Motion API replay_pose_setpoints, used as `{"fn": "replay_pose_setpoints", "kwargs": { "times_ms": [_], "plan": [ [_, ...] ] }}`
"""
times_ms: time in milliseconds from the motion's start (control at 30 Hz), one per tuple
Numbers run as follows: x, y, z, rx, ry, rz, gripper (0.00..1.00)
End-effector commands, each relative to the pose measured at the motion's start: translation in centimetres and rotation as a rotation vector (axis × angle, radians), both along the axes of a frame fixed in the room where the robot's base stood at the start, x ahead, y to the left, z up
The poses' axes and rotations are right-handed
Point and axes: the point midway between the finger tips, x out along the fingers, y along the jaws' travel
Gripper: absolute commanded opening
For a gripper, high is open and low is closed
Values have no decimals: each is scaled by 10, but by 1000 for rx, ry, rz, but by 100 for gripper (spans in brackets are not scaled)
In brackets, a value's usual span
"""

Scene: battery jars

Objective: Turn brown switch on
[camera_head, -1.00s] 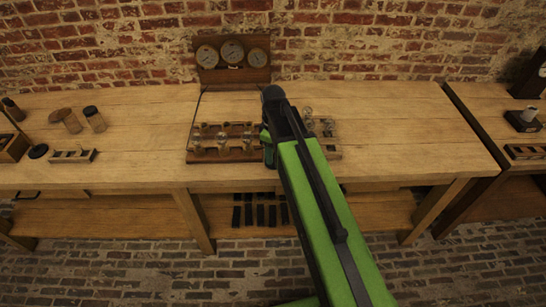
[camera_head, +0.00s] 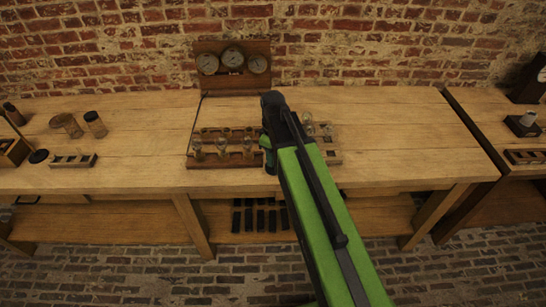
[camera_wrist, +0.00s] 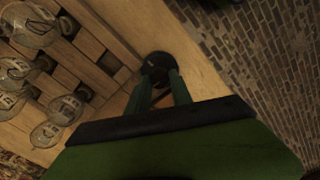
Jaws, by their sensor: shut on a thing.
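A dark wooden rack (camera_head: 240,160) with several glass jars sits near the front edge of the bench. The jars (camera_wrist: 62,108) also show in the wrist view, left of my fingers, beside wooden blocks and dark squares. In the head view my arm hides the right end of the rack. I cannot pick out a brown switch in either view.
A panel with three dials (camera_head: 232,66) stands at the back of the bench (camera_head: 390,130). A small block (camera_head: 72,160) and brown cylinders (camera_head: 95,124) are at the left. Dark bars (camera_head: 260,216) lie on the shelf below.

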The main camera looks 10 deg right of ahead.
Motion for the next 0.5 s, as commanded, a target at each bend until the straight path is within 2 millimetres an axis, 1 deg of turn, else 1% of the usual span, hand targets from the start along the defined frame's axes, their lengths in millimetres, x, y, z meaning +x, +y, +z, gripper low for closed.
{"fn": "replay_pose_setpoints", "kwargs": {
  "times_ms": [167,500],
  "plan": [
    [0,0,0,1,0,-119,0],
    [1,0,0,2,0,-435,0]
  ]
}}
